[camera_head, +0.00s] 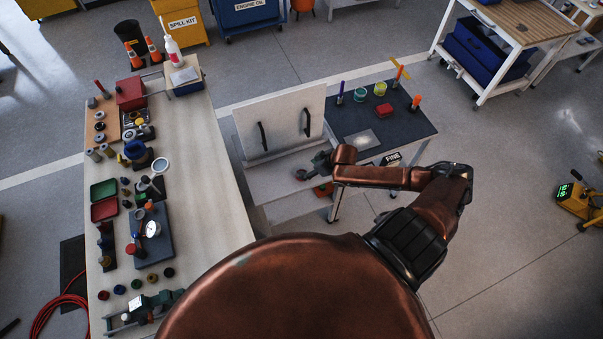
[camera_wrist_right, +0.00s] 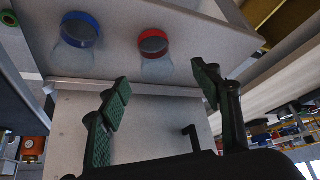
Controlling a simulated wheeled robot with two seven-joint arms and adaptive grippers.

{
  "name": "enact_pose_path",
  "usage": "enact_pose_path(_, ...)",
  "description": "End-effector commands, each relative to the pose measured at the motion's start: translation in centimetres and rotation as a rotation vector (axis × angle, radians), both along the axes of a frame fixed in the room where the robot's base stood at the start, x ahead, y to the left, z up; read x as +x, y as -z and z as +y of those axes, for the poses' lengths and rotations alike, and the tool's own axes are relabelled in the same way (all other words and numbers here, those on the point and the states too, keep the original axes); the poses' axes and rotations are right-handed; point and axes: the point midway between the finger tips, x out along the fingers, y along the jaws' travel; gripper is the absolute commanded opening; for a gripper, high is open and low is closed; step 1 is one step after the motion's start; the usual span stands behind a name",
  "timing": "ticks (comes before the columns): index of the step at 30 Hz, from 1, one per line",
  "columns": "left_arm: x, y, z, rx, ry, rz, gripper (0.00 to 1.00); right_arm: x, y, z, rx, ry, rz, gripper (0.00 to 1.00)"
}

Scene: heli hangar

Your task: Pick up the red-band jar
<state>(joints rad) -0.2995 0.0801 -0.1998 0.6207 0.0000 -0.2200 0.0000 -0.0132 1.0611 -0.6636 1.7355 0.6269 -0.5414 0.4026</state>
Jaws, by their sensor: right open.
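The red-band jar (camera_wrist_right: 154,50) is a clear jar with a red ring, in the upper middle of the right wrist view, inside a pale grey compartment. A similar blue-band jar (camera_wrist_right: 79,32) stands to its left. My right gripper (camera_wrist_right: 161,88) is open and empty, with its dark green fingers spread below the red-band jar in the picture and apart from it. In the head view the right gripper (camera_head: 311,168) is at the front of the white cabinet (camera_head: 272,108) with two dark handles. I cannot make out the jars in the head view. My left gripper is not in view.
A dark-topped table (camera_head: 349,124) with cups and markers stands right of the cabinet. A long workbench (camera_head: 206,159) crowded with tools stands on the left. In the wrist view a pale metal edge (camera_wrist_right: 120,88) runs below the jars. Open floor (camera_head: 500,200) lies to the right.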

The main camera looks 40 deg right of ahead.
Motion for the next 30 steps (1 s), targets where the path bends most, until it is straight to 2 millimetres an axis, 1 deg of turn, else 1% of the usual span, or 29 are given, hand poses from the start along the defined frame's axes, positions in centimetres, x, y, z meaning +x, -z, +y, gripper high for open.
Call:
enact_pose_path(2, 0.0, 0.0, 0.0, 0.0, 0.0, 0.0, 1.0, 0.4, 0.1, -0.4, 0.0, 0.004, -0.001, 0.59)
enact_pose_path(11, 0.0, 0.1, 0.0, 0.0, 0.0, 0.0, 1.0, 2.2, 2.6, 0.1, 0.002, 0.005, -0.002, 0.59)
enact_pose_path(15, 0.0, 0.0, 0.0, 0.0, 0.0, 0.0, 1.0, 3.6, 4.2, 0.4, 0.001, 0.004, -0.003, 0.59)
enact_pose_path(20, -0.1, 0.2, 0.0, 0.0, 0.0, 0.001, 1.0, 4.4, 5.9, 0.6, 0.001, 0.004, -0.002, 0.59)
enact_pose_path(28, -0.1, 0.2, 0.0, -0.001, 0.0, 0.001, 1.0, 4.6, 6.1, 0.7, 0.0, 0.004, -0.002, 0.59)
enact_pose_path(29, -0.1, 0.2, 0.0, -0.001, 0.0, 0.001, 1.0, 4.6, 6.1, 0.7, 0.0, 0.004, -0.002, 0.58)
enact_pose_path(30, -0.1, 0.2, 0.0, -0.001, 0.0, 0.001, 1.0, 4.6, 6.1, 0.7, 0.0, 0.004, -0.002, 0.55)
